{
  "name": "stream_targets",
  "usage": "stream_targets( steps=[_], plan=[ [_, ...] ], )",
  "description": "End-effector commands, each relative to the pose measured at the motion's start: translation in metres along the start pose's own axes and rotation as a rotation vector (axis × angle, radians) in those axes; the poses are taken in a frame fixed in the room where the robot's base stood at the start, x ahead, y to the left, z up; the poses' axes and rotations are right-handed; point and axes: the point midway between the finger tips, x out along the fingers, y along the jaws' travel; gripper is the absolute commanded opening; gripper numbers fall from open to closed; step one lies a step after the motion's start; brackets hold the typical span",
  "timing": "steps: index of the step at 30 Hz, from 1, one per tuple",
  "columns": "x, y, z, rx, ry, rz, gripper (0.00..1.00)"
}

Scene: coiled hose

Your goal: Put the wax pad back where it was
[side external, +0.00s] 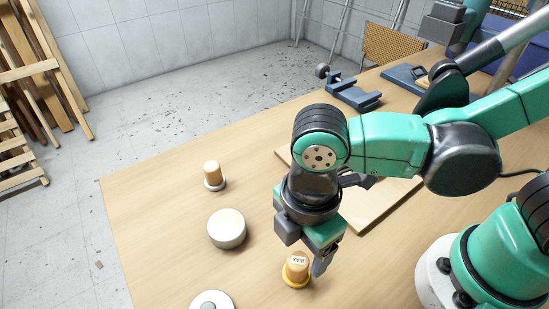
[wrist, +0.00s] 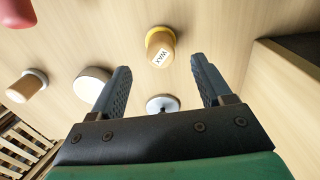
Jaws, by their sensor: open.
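The wax pad (side external: 297,268) is a wooden-handled applicator with a yellow base and a "WAX" label. It stands upright on the table near the front edge of the side view. In the wrist view the wax pad (wrist: 160,50) shows just beyond my fingertips, roughly between their lines. My gripper (side external: 318,262) is open and empty, pointing down just right of the pad in the side view. Both fingers of my gripper (wrist: 161,72) are spread apart in the wrist view. I cannot tell whether a finger touches the pad.
A similar handle with a white base (side external: 213,175) stands at the back left. A round cream-topped tin (side external: 227,229) and a white disc with a small knob (side external: 211,302) lie left of the wax pad. A wooden board (side external: 385,203) lies behind my gripper.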

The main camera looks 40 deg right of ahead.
Motion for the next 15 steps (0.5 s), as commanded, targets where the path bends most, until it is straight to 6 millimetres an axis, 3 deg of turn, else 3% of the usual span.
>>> stream_targets(
  steps=[9, 15],
  plan=[
    [-0.046, 0.000, 0.001, 0.000, 0.000, 0.000, 0.72],
    [-0.064, 0.000, 0.000, 0.000, 0.000, 0.000, 0.72]
  ],
)
